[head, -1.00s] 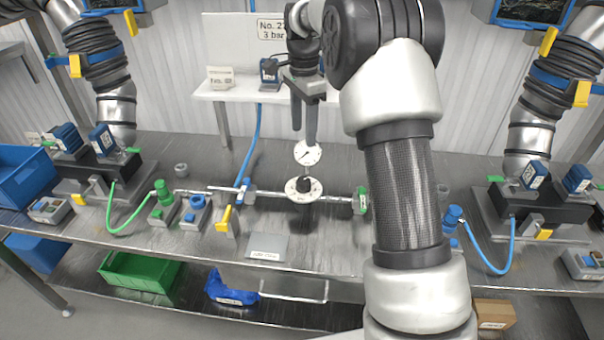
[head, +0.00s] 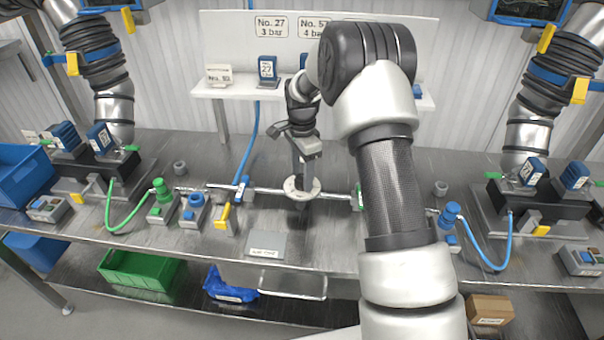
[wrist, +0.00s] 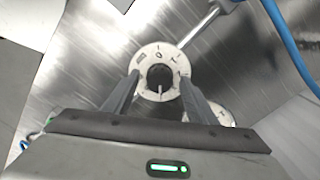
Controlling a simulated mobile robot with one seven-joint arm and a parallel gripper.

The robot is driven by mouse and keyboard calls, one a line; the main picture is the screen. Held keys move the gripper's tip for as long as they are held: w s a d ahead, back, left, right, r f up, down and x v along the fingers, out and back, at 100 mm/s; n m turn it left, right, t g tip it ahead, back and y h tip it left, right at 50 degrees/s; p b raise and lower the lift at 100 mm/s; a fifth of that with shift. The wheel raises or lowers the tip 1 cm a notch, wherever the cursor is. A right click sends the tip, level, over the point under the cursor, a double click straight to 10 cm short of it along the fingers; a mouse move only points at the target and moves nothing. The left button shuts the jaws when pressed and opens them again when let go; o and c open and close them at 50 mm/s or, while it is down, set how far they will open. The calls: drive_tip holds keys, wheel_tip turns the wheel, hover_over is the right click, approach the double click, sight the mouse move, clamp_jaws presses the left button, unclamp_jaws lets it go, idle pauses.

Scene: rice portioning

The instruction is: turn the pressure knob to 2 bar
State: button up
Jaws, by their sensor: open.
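The pressure knob (wrist: 160,76) is black and round, with a white line pointing toward the bottom of the wrist view. It sits in the middle of a white ring dial (wrist: 147,58) whose marks are too small to read surely. In the head view the dial (head: 291,187) is on the pipe at the bench's middle, and the knob is hidden by my gripper. My gripper (wrist: 158,73) is open, with one finger on each side of the knob. I cannot tell whether the fingers touch it. The gauge (wrist: 224,116) is partly hidden behind the right finger.
A metal pipe (head: 335,193) runs along the bench on both sides of the dial. A yellow-handled valve (head: 224,217) and a blue hose (head: 252,150) are left of it. A wall board (head: 225,35) behind carries signs, one reading "No. 27 3 bar". A grey plate (head: 265,245) lies in front.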

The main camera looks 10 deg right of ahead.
drive_tip(key=shift+c, duration=0.3)
drive_tip(key=c, duration=1)
drive_tip(key=shift+n, duration=0.3)
drive_tip(key=n+b, duration=0.1)
drive_tip(key=n, duration=0.2)
drive_tip(key=shift+n, duration=0.3)
drive_tip(key=n, duration=0.4)
drive_tip(key=shift+b, duration=0.3)
drive_tip(key=n, duration=0.5)
drive_tip(key=shift+n, duration=2.2)
